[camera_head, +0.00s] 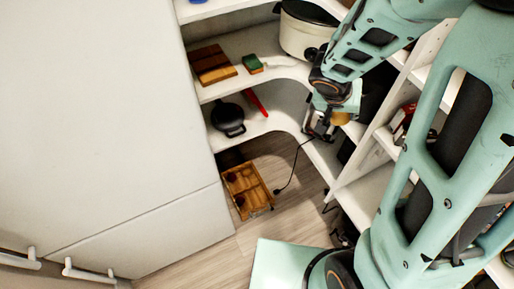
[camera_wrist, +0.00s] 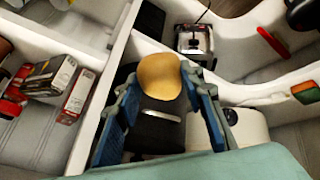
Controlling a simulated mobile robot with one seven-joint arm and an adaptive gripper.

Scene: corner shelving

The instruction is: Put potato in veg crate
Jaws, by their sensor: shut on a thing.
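The potato (camera_wrist: 159,76) is a yellow-tan rounded thing between the blue fingertips of my gripper (camera_wrist: 158,92) in the wrist view. My gripper is shut on it and holds it up in the air. In the head view the potato (camera_head: 342,118) shows as a small tan patch below my wrist, partly hidden, beside the right-hand shelves. A wooden crate (camera_head: 262,203) with dividers sits on the floor at the foot of the corner shelving, lower left of my gripper and well apart from it. Its contents are too small to tell.
White corner shelves hold a cream pot (camera_head: 303,38), wooden boards (camera_head: 212,64), a green and orange sponge (camera_head: 252,64), a black pan (camera_head: 228,118) and a red tool (camera_head: 256,101). Boxes (camera_wrist: 48,78) lie on a shelf at left in the wrist view. Floor (camera_head: 290,225) around the crate is partly clear.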

